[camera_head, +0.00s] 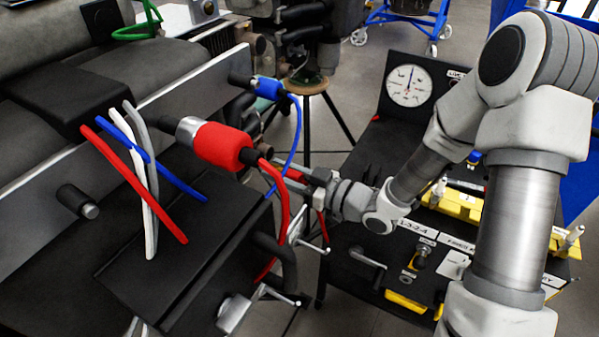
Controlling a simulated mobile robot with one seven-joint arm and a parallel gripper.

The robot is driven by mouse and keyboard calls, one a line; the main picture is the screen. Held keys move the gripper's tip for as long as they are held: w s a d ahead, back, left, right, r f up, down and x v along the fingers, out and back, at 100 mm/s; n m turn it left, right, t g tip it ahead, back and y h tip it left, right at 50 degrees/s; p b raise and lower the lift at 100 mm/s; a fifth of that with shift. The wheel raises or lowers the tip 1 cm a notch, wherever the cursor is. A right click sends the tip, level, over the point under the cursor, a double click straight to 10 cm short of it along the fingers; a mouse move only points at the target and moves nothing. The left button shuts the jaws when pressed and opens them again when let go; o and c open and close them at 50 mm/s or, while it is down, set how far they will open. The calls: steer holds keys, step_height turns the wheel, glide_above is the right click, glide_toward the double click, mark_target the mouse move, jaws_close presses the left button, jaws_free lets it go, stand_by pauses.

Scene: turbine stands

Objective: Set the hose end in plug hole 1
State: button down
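The red hose end (222,145) is a thick red sleeve with a silver collar at its left. It lies level in front of the grey metal panel, its collar close to a black stub on that panel. From its black rear part a red hose (284,205) bends downward. My gripper (277,172) reaches in from the right, just behind the hose end. Its fingers are small and partly hidden by the hose, so whether they grip it is unclear. A blue hose end (267,88) sits at a stub farther right on the panel. I cannot make out a label for plug hole 1.
Another black stub with a metal tip (78,202) stands out at the left. Red, white, grey and blue rods (150,200) cross above a black plate. A black cart (345,235) with a gauge (409,86) stands at the right, under my arm. Grey floor shows behind.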

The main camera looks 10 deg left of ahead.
mark_target(267, 168)
steer(key=shift+w+a+r, duration=0.1)
steer(key=shift+w+a, duration=0.05)
steer(key=shift+a, duration=0.65)
steer(key=shift+w+a+r, duration=0.1)
steer(key=shift+w+a, duration=0.05)
steer(key=shift+a, duration=0.6)
steer(key=shift+w+a+r, duration=0.1)
steer(key=shift+w+a, duration=0.05)
steer(key=shift+a, duration=0.65)
steer(key=shift+b+x, duration=1)
steer(key=shift+x, duration=0.35)
steer(key=shift+a+r+y, duration=0.2)
steer(key=shift+y, duration=0.1)
